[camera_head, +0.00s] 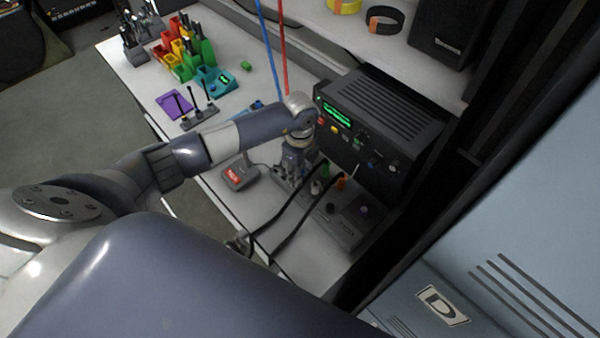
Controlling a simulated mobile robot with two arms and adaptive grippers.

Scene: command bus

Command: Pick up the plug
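My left arm comes in from the left, and its gripper (288,178) points down over the white table in front of the black radio-like unit. The fingers are small and partly hidden by the wrist, so I cannot tell whether they are open or shut, or hold anything. Black cables (292,222) run from there to a small grey metal piece (240,243) at the table's front edge. I cannot tell which piece is the plug. My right gripper is not in view.
The black unit (385,110) with a green display stands behind the gripper. Colored bins (180,50) and a purple pad (174,104) are farther back.

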